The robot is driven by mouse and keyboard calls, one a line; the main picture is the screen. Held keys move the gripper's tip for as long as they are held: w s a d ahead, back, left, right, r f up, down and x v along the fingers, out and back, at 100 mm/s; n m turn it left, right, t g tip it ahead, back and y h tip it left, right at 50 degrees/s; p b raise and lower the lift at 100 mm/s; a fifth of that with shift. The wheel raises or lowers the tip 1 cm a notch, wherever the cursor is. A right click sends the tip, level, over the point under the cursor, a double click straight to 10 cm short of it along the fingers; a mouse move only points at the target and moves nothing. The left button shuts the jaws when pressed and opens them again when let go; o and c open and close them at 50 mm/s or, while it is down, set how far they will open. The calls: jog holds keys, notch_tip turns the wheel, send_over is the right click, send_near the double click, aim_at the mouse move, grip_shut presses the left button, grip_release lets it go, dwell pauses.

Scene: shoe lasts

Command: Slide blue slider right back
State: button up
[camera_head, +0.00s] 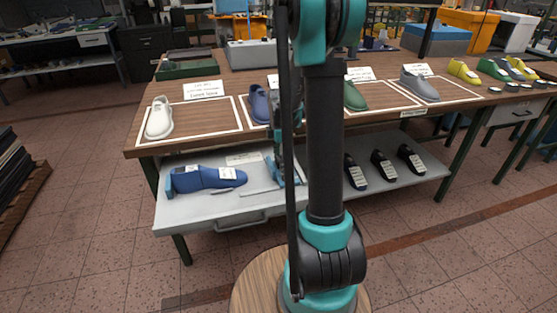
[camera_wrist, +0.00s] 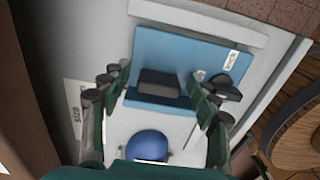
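In the wrist view, a flat blue slider plate (camera_wrist: 205,62) lies on the grey surface, with a label reading "back" (camera_wrist: 231,60) at its right end. A black block (camera_wrist: 163,83) stands up from the plate. My gripper (camera_wrist: 159,80) is open, with one finger to each side of the block. I cannot tell whether either finger touches it. A smaller dark part (camera_wrist: 224,87) shows beside the right finger, partly hidden. In the head view my arm hides most of the gripper and slider.
A rounded blue form (camera_wrist: 150,146) lies between the fingers, nearer my palm. A blue shoe last (camera_head: 205,179) lies on the grey lower shelf (camera_head: 190,213). Black lasts (camera_head: 384,167) stand to the right. The wooden tabletop (camera_head: 200,147) overhangs, carrying several lasts.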

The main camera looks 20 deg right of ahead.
notch_tip(320, 180, up, 12)
dwell(0.8)
